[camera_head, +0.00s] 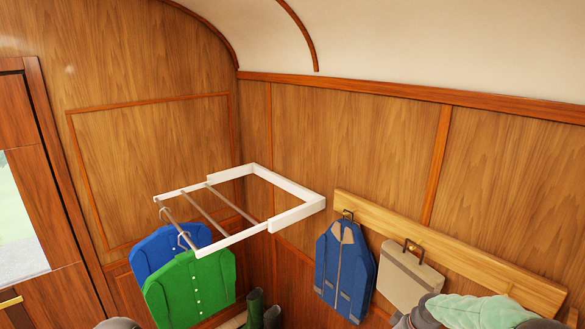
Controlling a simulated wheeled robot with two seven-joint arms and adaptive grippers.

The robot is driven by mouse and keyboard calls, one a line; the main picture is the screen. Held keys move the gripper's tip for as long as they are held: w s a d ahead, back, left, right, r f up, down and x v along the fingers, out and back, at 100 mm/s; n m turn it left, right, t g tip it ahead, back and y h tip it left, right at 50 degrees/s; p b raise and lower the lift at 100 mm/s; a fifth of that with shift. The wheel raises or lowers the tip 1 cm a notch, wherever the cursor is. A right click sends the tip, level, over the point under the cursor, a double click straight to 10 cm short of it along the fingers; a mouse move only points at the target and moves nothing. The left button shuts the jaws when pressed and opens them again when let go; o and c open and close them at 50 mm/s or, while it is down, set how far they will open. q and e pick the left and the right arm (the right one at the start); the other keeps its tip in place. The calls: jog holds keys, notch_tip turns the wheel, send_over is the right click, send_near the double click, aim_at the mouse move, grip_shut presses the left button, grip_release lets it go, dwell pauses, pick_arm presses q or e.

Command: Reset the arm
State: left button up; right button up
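No gripper shows clearly in the head view. A grey rounded part at the bottom edge, left of centre, looks like a piece of my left arm, but its gripper is out of frame. At the bottom right, grey shapes lie by a mint-green soft item (478,311). I cannot tell whether any of them are my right arm, and no fingers show there.
A white frame rack (295,214) with rods juts from the wall corner. A green jacket (193,290) and a blue jacket (160,248) hang from it. A wooden rail (450,255) holds a blue coat (343,272) and a beige bag (408,277). Dark green boots (256,308) stand below.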

jog(key=s+a+f+m+b, duration=0.1)
jog(key=s+a+f+b, duration=0.35)
jog(key=f, duration=0.45)
jog(key=s+a+f+m+g+y+b, duration=0.1)
jog(key=s+a+f+b, duration=0.3)
jog(key=f, duration=0.6)
jog(key=s+a+f+m+b, duration=0.1)
jog(key=s+a+f+b, duration=0.2)
jog(key=s+a+f, duration=0.45)
jog(key=s+a+f+m+g+b, duration=0.1)
jog(key=s+a+f+b, duration=0.3)
jog(key=s+f+b, duration=0.5)
jog(key=s+f+m, duration=0.1)
jog(key=s+f, duration=0.4)
jog(key=shift+s+a+f+m, duration=0.15)
jog(key=shift+s+a+m, duration=0.05)
jog(key=shift+a+m, duration=0.15)
jog(key=shift+d, duration=0.1)
